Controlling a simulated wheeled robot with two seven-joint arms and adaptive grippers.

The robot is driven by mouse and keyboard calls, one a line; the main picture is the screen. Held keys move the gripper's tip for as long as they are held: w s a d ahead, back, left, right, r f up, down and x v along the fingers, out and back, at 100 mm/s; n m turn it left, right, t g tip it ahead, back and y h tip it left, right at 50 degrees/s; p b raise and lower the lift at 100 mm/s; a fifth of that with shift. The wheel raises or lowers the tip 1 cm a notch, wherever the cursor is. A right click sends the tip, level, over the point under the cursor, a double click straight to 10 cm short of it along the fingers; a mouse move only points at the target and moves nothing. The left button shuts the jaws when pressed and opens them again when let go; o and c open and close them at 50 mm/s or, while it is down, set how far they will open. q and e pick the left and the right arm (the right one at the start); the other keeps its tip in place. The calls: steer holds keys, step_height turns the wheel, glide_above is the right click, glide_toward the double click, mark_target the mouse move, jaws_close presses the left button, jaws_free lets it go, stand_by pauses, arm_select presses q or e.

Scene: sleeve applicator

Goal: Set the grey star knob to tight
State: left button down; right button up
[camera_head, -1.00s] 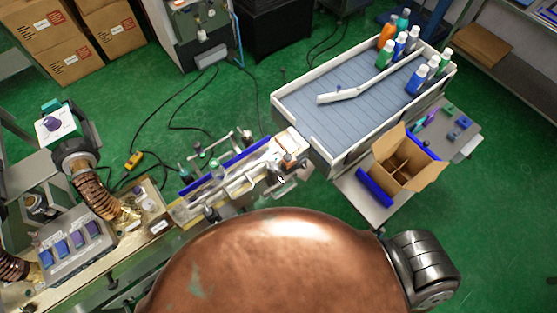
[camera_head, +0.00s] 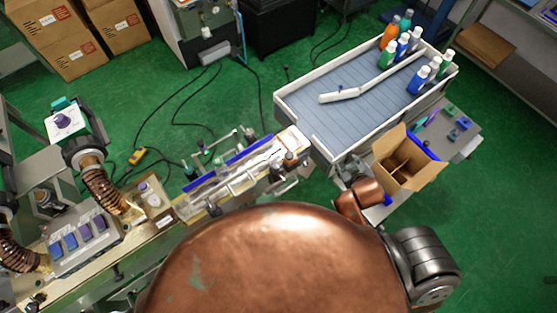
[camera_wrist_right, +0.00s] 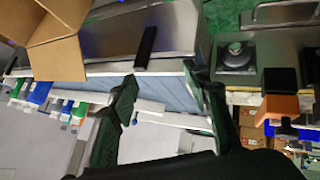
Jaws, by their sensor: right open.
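I cannot pick out the grey star knob for certain in either view. Small clamps and knobs sit along the narrow conveyor (camera_head: 215,192) in the head view, too small to tell apart. My right gripper (camera_head: 350,168) is beside the near end of the bottle tray, left of the open carton, partly hidden by its copper forearm. In the right wrist view its two dark fingers (camera_wrist_right: 160,85) stand apart with nothing held between them. My left gripper is not in view.
A grey-bedded tray (camera_head: 318,145) with several bottles at its far end stands right of the conveyor. An open carton (camera_head: 408,160) is near my right forearm. A control box (camera_head: 80,238) with blue and purple switches stands at left.

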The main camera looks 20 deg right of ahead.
steer(key=w+a+r+n+t+y, duration=0.1)
steer(key=w+a+r+n+t, duration=0.3)
steer(key=w+r, duration=0.55)
steer(key=w+a+r+n+t+y, duration=0.15)
steer(key=w+r+n+t, duration=0.45)
steer(key=r, duration=0.7)
steer(key=a+r+n+g+y, duration=0.1)
steer(key=a+r+n+y, duration=0.3)
steer(key=a+n+y, duration=0.3)
steer(key=s+a+r+n+g+y, duration=0.15)
steer(key=a+r+n+y, duration=0.25)
steer(key=a+n, duration=0.4)
steer(key=a+r+n+g+y, duration=0.1)
steer(key=a+r+n+y, duration=0.45)
steer(key=a+n, duration=0.25)
steer(key=s+a+f+n+g+y, duration=0.2)
steer(key=s+a+f+n+g, duration=0.3)
steer(key=a+n+g, duration=0.5)
steer(key=n+g+h, duration=0.7)
steer(key=n+h, duration=0.5)
steer(key=h, duration=0.2)
glide_toward(277, 165)
steer(key=f, duration=0.1)
steer(key=shift+t, duration=0.25)
steer(key=p+x, duration=0.1)
steer(key=x, duration=0.6)
steer(key=shift+s+a, duration=0.2)
steer(key=shift+a, duration=0.05)
